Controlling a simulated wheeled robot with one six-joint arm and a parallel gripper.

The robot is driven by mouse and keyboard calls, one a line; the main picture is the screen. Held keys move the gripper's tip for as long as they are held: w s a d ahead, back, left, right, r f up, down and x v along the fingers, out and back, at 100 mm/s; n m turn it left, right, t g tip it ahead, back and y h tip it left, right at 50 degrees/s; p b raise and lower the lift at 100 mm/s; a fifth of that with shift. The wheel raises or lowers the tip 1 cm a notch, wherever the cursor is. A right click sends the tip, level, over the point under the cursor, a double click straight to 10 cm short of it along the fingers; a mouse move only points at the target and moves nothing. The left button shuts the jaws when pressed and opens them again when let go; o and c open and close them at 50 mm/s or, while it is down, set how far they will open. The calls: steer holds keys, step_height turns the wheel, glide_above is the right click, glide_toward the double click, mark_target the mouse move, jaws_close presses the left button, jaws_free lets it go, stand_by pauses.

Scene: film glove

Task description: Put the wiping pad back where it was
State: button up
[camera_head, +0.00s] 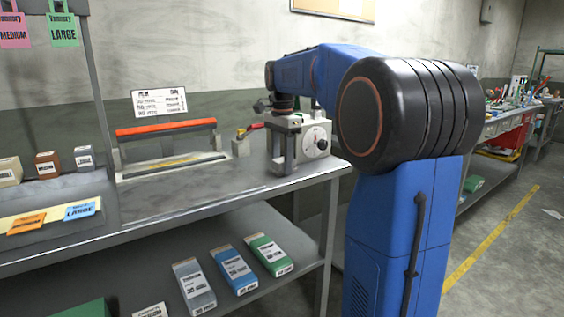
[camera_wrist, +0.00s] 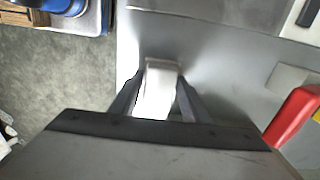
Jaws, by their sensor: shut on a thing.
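A pale, whitish block, which looks like the wiping pad (camera_wrist: 157,92), sits between the two dark fingers of my gripper (camera_wrist: 160,80) in the wrist view. My gripper is shut on it, over the grey bench top near an edge. In the head view my gripper (camera_head: 284,160) is at the right end of the bench (camera_head: 225,190), in front of a pale box with a dial (camera_head: 316,138). The pad cannot be made out there. Whether the pad touches the bench is unclear.
A sealer with an orange-red bar (camera_head: 165,127) stands on the bench, left of my gripper. A red part (camera_wrist: 296,115) is at right in the wrist view. Cartons (camera_head: 233,270) lie on the lower shelf. The bench front is clear.

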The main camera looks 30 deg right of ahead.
mark_target(282, 159)
steer(key=o, duration=1)
steer(key=shift+f, duration=0.15)
step_height(282, 159, up, 12)
steer(key=shift+r, duration=0.15)
steer(key=s+a+f+n+t, duration=0.1)
steer(key=s+a+f+n, duration=0.4)
steer(key=s+f, duration=0.5)
steer(key=s+a+f+n+t, duration=0.2)
steer(key=s+a+f+n, duration=0.3)
steer(key=s+f, duration=0.5)
steer(key=s+a+f+n+t, duration=0.1)
steer(key=s+a+f+n, duration=0.4)
steer(key=s+f, duration=0.5)
steer(key=shift+s+a+n+t, duration=0.1)
steer(key=shift+n+t, duration=0.3)
steer(key=shift+n, duration=0.9)
steer(key=shift+r, duration=0.1)
